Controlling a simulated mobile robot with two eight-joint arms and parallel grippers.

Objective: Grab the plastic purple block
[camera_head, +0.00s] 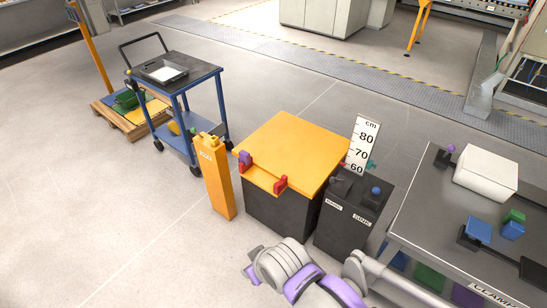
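My grey and purple arm parts reach in at the bottom centre, well in front of the orange top. No gripper fingers can be made out in the view.
A second red piece (281,184) is on the orange top's front edge. An orange post (216,180) stands left of the box, a dark bin (350,212) right of it. A blue trolley (183,112) stands behind left. The grey table (430,220) fills the right. Floor at left is clear.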

